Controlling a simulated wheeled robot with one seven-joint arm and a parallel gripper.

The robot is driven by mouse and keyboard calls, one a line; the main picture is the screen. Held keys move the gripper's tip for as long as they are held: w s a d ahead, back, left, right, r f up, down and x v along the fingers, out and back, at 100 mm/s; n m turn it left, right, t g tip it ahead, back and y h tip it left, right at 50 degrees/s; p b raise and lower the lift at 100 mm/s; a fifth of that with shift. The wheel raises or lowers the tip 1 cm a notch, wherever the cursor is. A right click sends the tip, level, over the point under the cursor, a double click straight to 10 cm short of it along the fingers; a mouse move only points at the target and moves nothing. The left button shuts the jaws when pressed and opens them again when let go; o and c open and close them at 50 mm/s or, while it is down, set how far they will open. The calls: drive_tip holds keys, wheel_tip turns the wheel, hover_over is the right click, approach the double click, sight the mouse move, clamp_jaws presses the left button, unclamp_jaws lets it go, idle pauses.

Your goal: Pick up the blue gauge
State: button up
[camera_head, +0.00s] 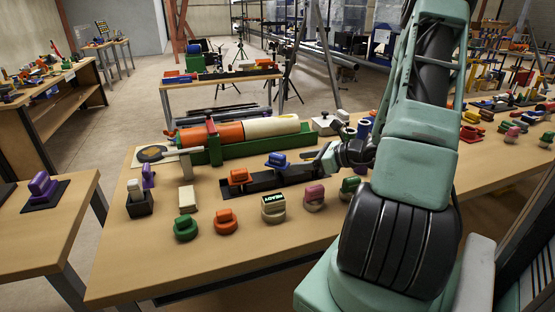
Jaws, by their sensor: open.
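A blue piece (277,160), which looks like the blue gauge, sits on a long black holder (264,182) in the middle of the table. An orange piece (240,177) sits at the left part of the same holder. My gripper (316,162) is just right of the blue piece, low over the right end of the holder. It looks apart from the blue piece and holds nothing that I can see. The jaws are small and partly merged with the dark holder in this view. My arm hides part of the table to the right.
Behind the holder, a green stand (262,142) carries an orange and cream pipe. In front are green (186,228), orange (226,222), cream (273,208) and pink (314,198) pieces. A black block (139,204) stands at left. The table's front left is clear.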

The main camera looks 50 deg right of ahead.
sight(282, 156)
drive_tip(key=w, duration=0.1)
drive_tip(key=w+a, duration=0.1)
drive_tip(key=w, duration=0.1)
drive_tip(key=shift+w+p, duration=0.3)
drive_tip(key=w, duration=0.1)
drive_tip(key=w+p, duration=0.1)
drive_tip(key=w+a, duration=0.1)
drive_tip(key=w, duration=0.1)
drive_tip(key=shift+f+p, duration=0.3)
drive_tip(key=shift+w+f, duration=0.25)
drive_tip(key=shift+w, duration=0.2)
clamp_jaws()
wheel_tip(282, 156, up, 10)
drive_tip(key=shift+b, duration=0.4)
